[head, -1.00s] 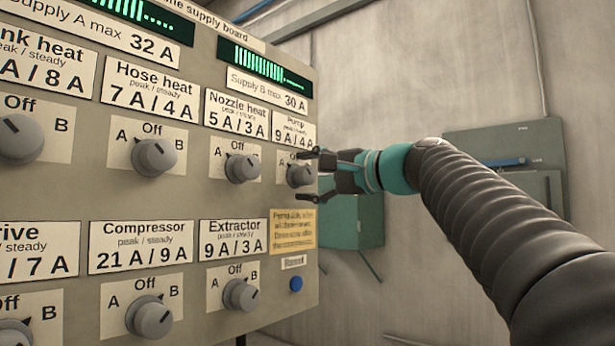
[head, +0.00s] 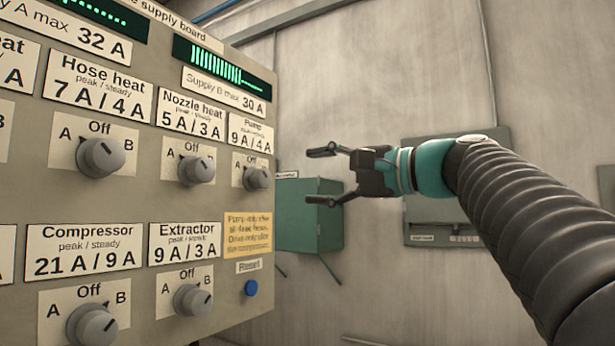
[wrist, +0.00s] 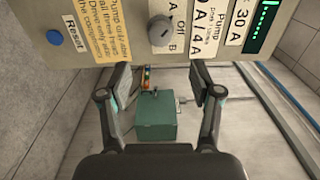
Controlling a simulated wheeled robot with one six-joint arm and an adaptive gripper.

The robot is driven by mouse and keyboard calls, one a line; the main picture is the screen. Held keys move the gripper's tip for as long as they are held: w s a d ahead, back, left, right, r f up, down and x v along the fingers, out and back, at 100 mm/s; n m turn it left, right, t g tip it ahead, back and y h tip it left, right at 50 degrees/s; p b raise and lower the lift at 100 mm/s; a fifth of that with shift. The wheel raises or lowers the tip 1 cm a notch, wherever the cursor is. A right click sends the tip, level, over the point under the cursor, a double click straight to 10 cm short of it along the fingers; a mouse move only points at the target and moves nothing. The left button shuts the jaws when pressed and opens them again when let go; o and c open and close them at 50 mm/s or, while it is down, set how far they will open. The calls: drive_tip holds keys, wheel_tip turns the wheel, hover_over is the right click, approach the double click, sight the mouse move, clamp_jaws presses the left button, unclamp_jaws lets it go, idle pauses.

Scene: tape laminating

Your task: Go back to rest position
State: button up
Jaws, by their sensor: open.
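My gripper (head: 322,175) is open and empty in the head view, just right of the supply board (head: 140,190) and apart from it. Its two dark fingers point left toward the Pump knob (head: 257,178), with a clear gap between. In the wrist view my gripper (wrist: 160,90) also shows spread fingers with nothing held. The Pump knob (wrist: 160,30) lies beyond the fingertips there. The board carries several grey knobs, among them the Nozzle heat knob (head: 196,171) and the Extractor knob (head: 192,299).
A green box (head: 310,230) stands behind my gripper. A grey-green wall panel (head: 425,222) is partly hidden by my arm. A blue Reset button (head: 251,288) and a yellow note (head: 247,235) sit on the board's lower right. Bare wall (head: 380,70) fills the space above my arm.

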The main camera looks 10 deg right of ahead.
idle(0.4)
drive_tip(key=w+d+f+h, duration=0.2)
drive_tip(key=f, duration=0.4)
drive_tip(key=w+d+f+h, duration=0.3)
drive_tip(key=f, duration=0.4)
drive_tip(key=s+d+f+n+g+h, duration=0.15)
drive_tip(key=s+f+h, duration=0.25)
drive_tip(key=f, duration=1.1)
drive_tip(key=s+d+f+n+g+h+p, duration=0.1)
drive_tip(key=s+f+n+g+h+p, duration=0.3)
drive_tip(key=s+f, duration=1.5)
drive_tip(key=shift+s+f+n+h+p, duration=0.3)
drive_tip(key=shift+s+n+h, duration=0.3)
drive_tip(key=shift+s+n, duration=0.65)
